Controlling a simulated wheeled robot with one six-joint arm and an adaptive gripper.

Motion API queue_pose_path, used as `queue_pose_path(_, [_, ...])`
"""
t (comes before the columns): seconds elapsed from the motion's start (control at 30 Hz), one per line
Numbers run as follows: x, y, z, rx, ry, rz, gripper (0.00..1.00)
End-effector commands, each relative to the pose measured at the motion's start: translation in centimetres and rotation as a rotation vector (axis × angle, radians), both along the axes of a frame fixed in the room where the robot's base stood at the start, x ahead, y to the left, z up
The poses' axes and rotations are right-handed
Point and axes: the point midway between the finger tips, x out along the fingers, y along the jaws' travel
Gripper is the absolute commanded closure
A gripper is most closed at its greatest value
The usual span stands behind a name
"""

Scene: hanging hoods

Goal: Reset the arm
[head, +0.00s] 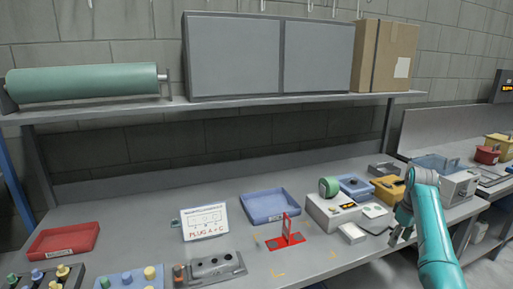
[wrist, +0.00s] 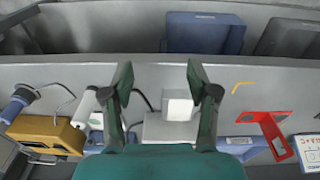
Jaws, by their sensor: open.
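My teal arm (head: 432,232) reaches in from the lower right of the head view. My gripper (head: 400,239) hangs from it near the front edge of the workbench, right of the small white block (head: 352,233). In the wrist view my gripper (wrist: 160,76) has its two dark fingers spread wide apart. Nothing is held between them. The white block (wrist: 178,107) shows beyond and between the fingers, apart from them.
The workbench (head: 330,262) holds a red stand (head: 286,238), a grey-white box device (head: 330,213), a blue tray (head: 268,206), a sign board (head: 204,221) and a red tray (head: 64,240). A yellow device (head: 388,189) stands close behind my gripper. Bare bench lies front of centre.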

Motion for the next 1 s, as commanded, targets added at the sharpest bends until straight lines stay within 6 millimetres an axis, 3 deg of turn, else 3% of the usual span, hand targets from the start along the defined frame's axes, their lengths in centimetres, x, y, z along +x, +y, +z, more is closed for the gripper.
queue_pose_path(0.27, [-1.1,3.3,-11.8,-0.029,-0.096,-0.038,0.41])
queue_pose_path(0.5, [-3.9,6.8,-21.1,-0.049,-0.202,-0.076,0.41])
queue_pose_path(0.8, [-9.8,11.4,-30.2,-0.062,-0.335,-0.120,0.41])
queue_pose_path(1.0, [-15.0,14.5,-34.6,-0.061,-0.424,-0.149,0.41])
